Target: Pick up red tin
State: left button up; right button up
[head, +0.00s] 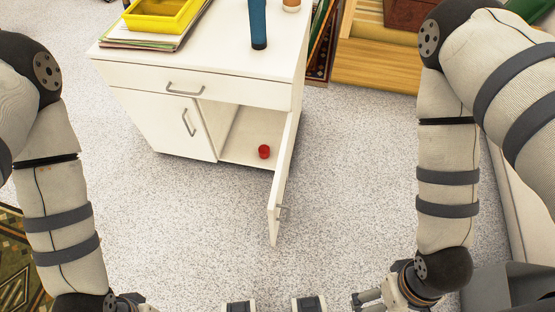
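The red tin (264,151) is small and sits inside the lower right compartment of a white cabinet (190,75), near the front edge of its floor. The compartment door (285,180) stands open toward me. My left gripper (138,302) is mostly cut off at the bottom edge, left of the cabinet. My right gripper (368,298) is low at the bottom edge, right of the open door and well apart from the tin. Its fingers show only partly, so I cannot tell its opening.
On the cabinet top are a yellow tray (160,14) on papers, a dark blue bottle (258,25) and a small tan container (291,5). The drawer (195,85) and left door (165,120) are shut. Speckled floor (180,220) before the cabinet is clear. A patterned rug (18,265) lies left.

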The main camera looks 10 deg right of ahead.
aim_at(264, 150)
jog(key=k+j+z, duration=0.1)
jog(key=j+z, duration=0.3)
jog(key=i+j+z, duration=0.1)
jog(key=j+z, duration=1.1)
jog(key=i+j+z, duration=0.35)
jog(key=j+z, duration=0.4)
jog(key=i+l, duration=0.05)
jog(key=l, duration=0.05)
